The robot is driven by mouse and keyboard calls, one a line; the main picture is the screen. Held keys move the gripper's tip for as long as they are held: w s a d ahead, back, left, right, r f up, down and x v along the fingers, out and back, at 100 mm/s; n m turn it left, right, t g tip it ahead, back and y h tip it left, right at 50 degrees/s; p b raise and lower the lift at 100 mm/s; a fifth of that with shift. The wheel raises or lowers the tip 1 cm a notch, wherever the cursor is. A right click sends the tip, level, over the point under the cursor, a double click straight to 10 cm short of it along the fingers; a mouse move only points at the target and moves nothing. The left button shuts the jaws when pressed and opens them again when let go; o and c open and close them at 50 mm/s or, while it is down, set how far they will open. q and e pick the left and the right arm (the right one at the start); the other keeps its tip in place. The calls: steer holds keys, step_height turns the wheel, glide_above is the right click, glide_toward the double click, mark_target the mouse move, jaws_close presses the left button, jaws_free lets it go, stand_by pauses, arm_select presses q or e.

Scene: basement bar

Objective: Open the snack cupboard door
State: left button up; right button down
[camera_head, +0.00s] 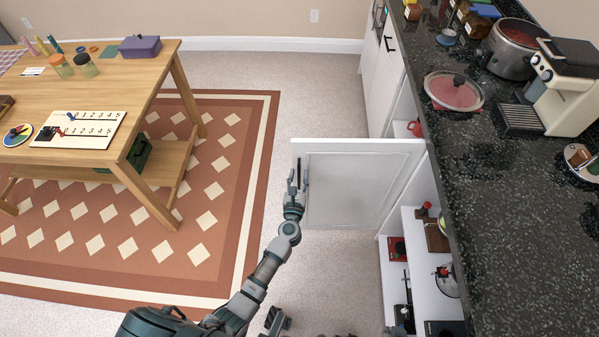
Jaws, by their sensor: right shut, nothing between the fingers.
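The white cupboard door (355,195) stands swung out from the counter front, roughly at a right angle to it. Its free edge points left. The cupboard interior (395,285) is exposed and holds several small items. My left gripper (299,176) is at the door's free edge, its fingers around or beside the dark handle. Whether they are closed on the handle is too small to tell. Only a cropped bit of what looks like my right gripper (342,334) shows at the bottom edge, shut and empty, away from the door.
The dark counter (510,235) on the right bears a lidded red pan (453,91), a large pot (513,47) and a coffee machine (572,88). A wooden table (85,95) stands on the patterned rug (235,210) at left. The floor beyond the door is clear.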

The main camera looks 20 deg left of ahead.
arm_select(q)
steer(key=v, duration=1)
steer(key=shift+d, duration=0.1)
